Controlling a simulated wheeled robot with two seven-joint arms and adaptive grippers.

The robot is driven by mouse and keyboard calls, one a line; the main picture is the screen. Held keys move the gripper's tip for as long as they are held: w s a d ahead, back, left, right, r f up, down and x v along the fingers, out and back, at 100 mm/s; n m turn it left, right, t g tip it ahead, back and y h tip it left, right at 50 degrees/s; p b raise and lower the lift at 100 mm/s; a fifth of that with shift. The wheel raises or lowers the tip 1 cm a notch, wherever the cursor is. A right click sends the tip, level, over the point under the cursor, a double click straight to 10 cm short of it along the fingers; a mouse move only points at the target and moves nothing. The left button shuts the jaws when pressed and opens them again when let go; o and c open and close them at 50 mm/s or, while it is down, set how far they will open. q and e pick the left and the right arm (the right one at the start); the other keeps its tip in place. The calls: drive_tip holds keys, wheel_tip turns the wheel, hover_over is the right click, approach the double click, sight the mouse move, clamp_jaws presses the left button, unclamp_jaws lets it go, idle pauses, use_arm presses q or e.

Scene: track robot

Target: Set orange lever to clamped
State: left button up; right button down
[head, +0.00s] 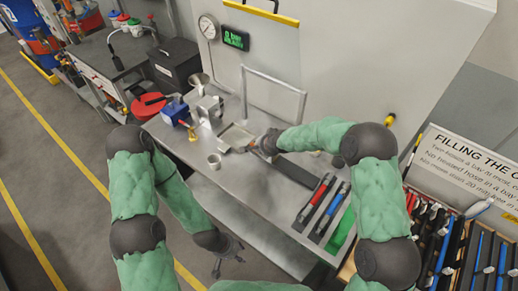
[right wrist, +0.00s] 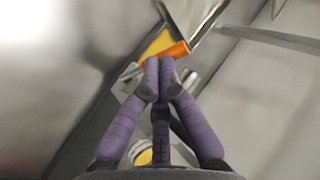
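In the right wrist view, an orange lever (right wrist: 177,49) lies just beyond my right fingertips, beside a yellow surface (right wrist: 153,45). My right gripper (right wrist: 160,64) has its two purple fingers together, with no gap showing between the tips. The tips are at or very near the lever; I cannot tell whether they touch it. In the head view my right gripper (head: 262,144) is low over the grey workbench (head: 235,185), beside a metal plate fixture (head: 236,136), and it mostly hides the lever. My left gripper (head: 229,258) hangs empty in front of the bench, its fingers spread.
A blue vise-like device (head: 175,110), a small cup (head: 214,161) and a metal frame (head: 273,95) stand on the bench. Red (head: 322,189) and blue-handled tools lie in trays at its right. A grey panel with a gauge (head: 208,27) rises behind.

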sight(252, 145)
use_arm(q)
drive_tip(key=shift+f, duration=0.25)
use_arm(e)
drive_tip(key=shift+a+f, duration=0.1)
drive_tip(key=shift+a, duration=0.05)
drive_tip(key=shift+w+a+f+b, duration=0.1)
drive_tip(key=shift+w+b, duration=0.05)
drive_tip(key=shift+b, duration=0.4)
use_arm(q)
drive_tip(key=shift+f+b, duration=1.95)
drive_tip(key=shift+f, duration=0.35)
use_arm(e)
drive_tip(key=shift+w+a+f, duration=0.4)
drive_tip(key=shift+a, duration=0.15)
drive_tip(key=shift+r, duration=0.1)
